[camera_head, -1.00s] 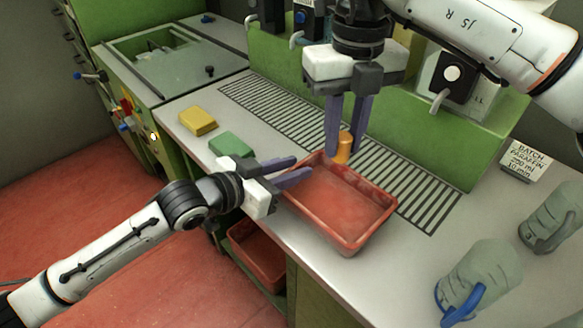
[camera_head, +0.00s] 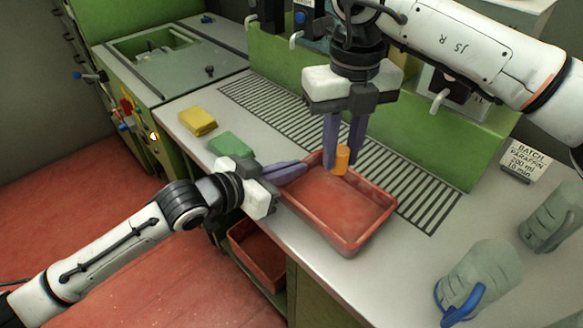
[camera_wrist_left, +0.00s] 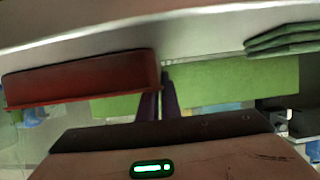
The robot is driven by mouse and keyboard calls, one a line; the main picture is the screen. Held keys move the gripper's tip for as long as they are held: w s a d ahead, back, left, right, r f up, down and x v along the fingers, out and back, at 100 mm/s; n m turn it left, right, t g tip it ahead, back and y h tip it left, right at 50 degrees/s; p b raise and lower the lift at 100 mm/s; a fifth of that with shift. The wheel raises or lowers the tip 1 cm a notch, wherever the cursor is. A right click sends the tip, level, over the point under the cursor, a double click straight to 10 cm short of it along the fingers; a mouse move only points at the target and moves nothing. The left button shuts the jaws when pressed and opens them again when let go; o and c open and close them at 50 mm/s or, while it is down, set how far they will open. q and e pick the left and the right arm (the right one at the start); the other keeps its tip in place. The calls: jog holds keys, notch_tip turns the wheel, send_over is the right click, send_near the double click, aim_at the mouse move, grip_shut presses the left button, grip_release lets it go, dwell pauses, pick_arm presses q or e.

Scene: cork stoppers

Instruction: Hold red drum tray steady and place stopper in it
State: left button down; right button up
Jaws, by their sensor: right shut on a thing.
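The red drum tray (camera_head: 366,242) sits on the grey worktop. My left gripper (camera_head: 306,167) is at its left end, with its fingers close together at the tray's wall. In the left wrist view the tray (camera_wrist_left: 80,82) ends between the narrow fingers (camera_wrist_left: 158,100); whether they press on the wall is not clear. My right gripper (camera_head: 342,149) points down over the tray's far left part. It is shut on the orange stopper (camera_head: 341,161), held upright near the far rim. Whether the stopper touches the tray cannot be told.
A slotted drain (camera_head: 430,205) runs behind the tray. Two clear jugs (camera_head: 484,270) (camera_head: 553,222) and a batch sign (camera_head: 524,162) stand at right. Another red tray (camera_head: 258,254) is below the worktop.

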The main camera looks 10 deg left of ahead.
aim_at(342, 150)
jog(key=shift+f, duration=3.95)
jog(key=o, duration=1.1)
jog(key=shift+c, duration=0.2)
jog(key=shift+r, duration=0.1)
notch_tip(342, 150, up, 12)
jog(key=shift+f, duration=0.1)
pick_arm(q)
jog(key=c, duration=1.9)
grip_release()
